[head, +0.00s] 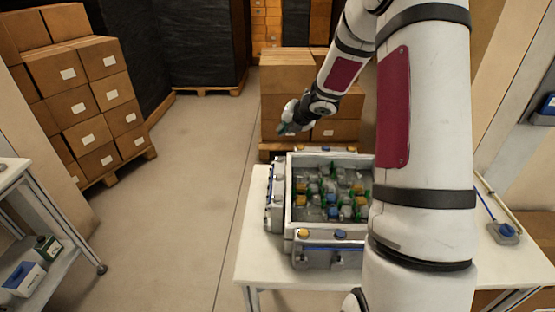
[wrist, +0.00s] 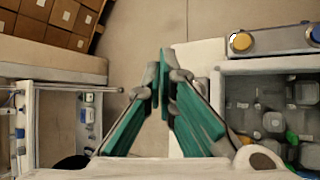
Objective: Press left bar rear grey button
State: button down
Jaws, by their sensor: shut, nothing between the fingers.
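A grey open-topped box (head: 289,205) stands on the white table, with bars along its sides. The left bar (head: 274,200) runs along the box's left side. Small grey parts show on it, but its rear grey button is too small to pick out surely. My gripper (head: 285,129) hangs in the air above and behind the box's left rear corner in the head view. In the wrist view my gripper (wrist: 164,62) shows its green-sided fingers brought together, with nothing between them. A bar (wrist: 270,41) with a yellow button (wrist: 241,42) and a blue button (wrist: 315,34) lies to their right.
The box holds many small coloured parts. My arm covers the box's right side. Stacked cartons (head: 285,85) stand behind the table (head: 255,245). Open floor (head: 205,150) lies left, beyond it a shelf unit.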

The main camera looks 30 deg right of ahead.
jog(key=b, duration=0.6)
send_over(283, 157)
jog(key=shift+w+a+f, duration=0.1)
jog(key=shift+f, duration=3)
jog(key=shift+f+b, duration=0.5)
jog(key=shift+b, duration=0.15)
jog(key=shift+f+b, duration=0.4)
jog(key=shift+f+b, duration=0.35)
jog(key=shift+f, duration=0.1)
jog(key=shift+r, duration=0.2)
jog(key=shift+r+p, duration=0.7)
jog(key=shift+p, duration=0.15)
